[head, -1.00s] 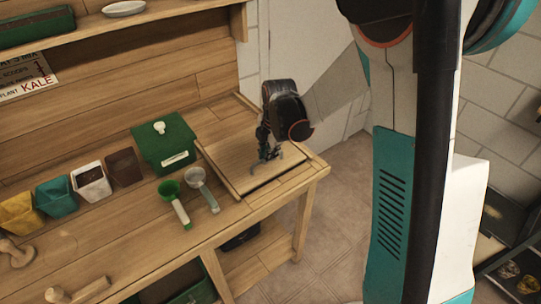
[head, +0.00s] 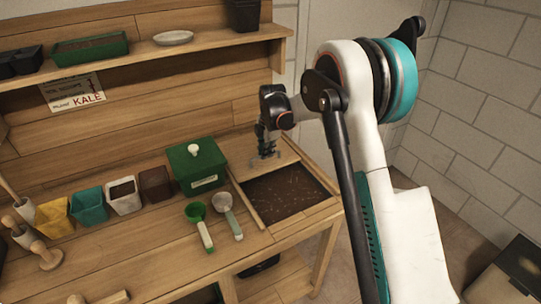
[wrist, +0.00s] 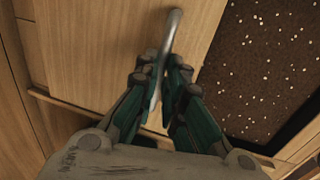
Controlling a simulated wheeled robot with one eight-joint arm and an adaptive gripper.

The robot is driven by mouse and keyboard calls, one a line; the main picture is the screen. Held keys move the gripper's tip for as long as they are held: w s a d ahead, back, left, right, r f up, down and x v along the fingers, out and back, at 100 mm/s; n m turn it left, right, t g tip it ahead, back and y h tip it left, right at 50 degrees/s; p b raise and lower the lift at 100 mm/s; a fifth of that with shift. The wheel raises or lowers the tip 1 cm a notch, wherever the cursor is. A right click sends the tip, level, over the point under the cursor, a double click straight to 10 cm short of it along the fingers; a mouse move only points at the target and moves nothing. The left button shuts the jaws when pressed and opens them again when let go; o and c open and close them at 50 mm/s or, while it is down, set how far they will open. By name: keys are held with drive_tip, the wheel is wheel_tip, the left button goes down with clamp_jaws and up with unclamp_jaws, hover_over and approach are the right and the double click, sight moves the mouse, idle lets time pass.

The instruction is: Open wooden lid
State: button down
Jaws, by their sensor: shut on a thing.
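The wooden lid (head: 236,146) lies slid toward the back of the bench top, partly off a recessed bin of dark soil (head: 290,192). The front part of the bin is uncovered. My gripper (head: 264,157) is over the lid in the head view. In the wrist view my gripper (wrist: 166,95) is shut on the lid's metal handle (wrist: 173,32), with the lid's pale wood (wrist: 110,50) under it. The speckled soil (wrist: 262,75) shows to the right of the lid there.
A green box with a white knob (head: 196,165) stands just left of the lid. A green scoop (head: 199,225) and a grey scoop (head: 228,214) lie in front of it. Several small pots (head: 122,195) line the bench to the left. A shelf (head: 165,50) runs above.

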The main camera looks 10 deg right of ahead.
idle(0.3)
drive_tip(key=c, duration=1.7)
unclamp_jaws()
drive_tip(key=shift+r, duration=0.15)
drive_tip(key=r, duration=0.3)
drive_tip(key=s+r, duration=0.1)
drive_tip(key=r, duration=0.3)
drive_tip(key=s+r, duration=0.1)
drive_tip(key=r, duration=0.3)
drive_tip(key=shift+d+r, duration=0.25)
drive_tip(key=shift+d, duration=0.05)
drive_tip(key=shift+s, duration=0.1)
